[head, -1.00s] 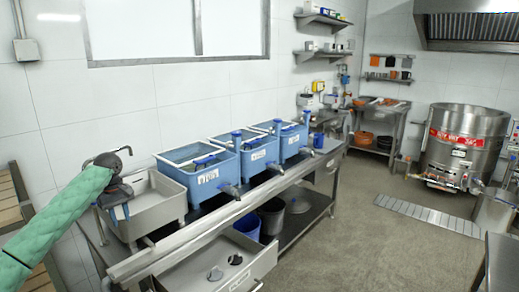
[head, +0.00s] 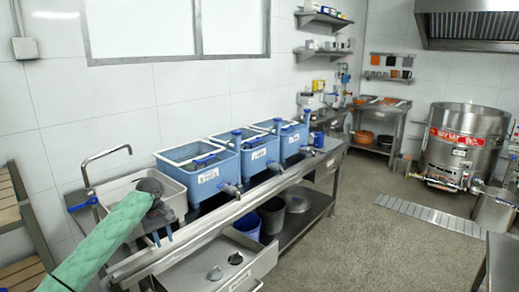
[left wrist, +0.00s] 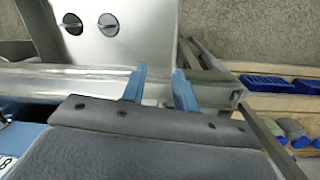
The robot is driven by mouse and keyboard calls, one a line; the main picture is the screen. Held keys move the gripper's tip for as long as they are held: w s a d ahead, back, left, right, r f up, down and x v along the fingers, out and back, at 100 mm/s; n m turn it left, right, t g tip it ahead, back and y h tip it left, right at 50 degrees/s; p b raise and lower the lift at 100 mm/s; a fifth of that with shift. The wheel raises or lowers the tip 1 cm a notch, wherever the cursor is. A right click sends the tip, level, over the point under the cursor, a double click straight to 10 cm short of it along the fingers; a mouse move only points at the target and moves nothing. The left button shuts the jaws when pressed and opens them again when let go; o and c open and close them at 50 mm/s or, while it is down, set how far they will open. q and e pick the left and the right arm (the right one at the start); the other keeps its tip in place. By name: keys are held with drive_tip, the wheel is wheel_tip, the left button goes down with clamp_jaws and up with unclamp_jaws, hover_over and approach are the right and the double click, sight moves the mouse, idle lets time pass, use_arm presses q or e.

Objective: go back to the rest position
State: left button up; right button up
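My left gripper (head: 164,238) hangs in front of the small sink (head: 135,186) at the left end of the steel bench. Its arm, in a green sleeve, comes in from the lower left. In the left wrist view its two blue fingers (left wrist: 159,88) point towards the bench's front rail, with a clear gap and nothing between them. My right gripper is in neither view.
A tap with a blue lever (head: 82,204) rises behind the sink. Blue tanks (head: 200,172) line the bench (head: 245,203). An open drawer (head: 210,270) holding two small round parts juts out below.

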use_arm(q)
drive_tip(key=s+a+f+m+y, duration=0.1)
drive_tip(key=s+a+f+m, duration=0.15)
drive_tip(key=s+f, duration=1)
drive_tip(key=s+a+f+m+y, duration=0.1)
drive_tip(key=s+f+m, duration=0.2)
drive_tip(key=s+f, duration=1)
drive_tip(key=s+a+f+m+t+y, duration=0.15)
drive_tip(key=s+a+f+m, duration=0.35)
drive_tip(key=s, duration=0.8)
drive_tip(key=s+f+m+t+y, duration=0.1)
drive_tip(key=s+f+m+y, duration=0.15)
drive_tip(key=s+f, duration=0.75)
drive_tip(key=s+d+n+h, duration=0.1)
drive_tip(key=s+d+h, duration=0.1)
drive_tip(key=d, duration=1.1)
drive_tip(key=s+d+n+h, duration=0.2)
drive_tip(key=d+h, duration=0.1)
drive_tip(key=d, duration=1)
drive_tip(key=shift+s+d+r+g+h, duration=0.25)
drive_tip(key=shift+r+g+h, duration=0.1)
drive_tip(key=shift+g+h, duration=0.1)
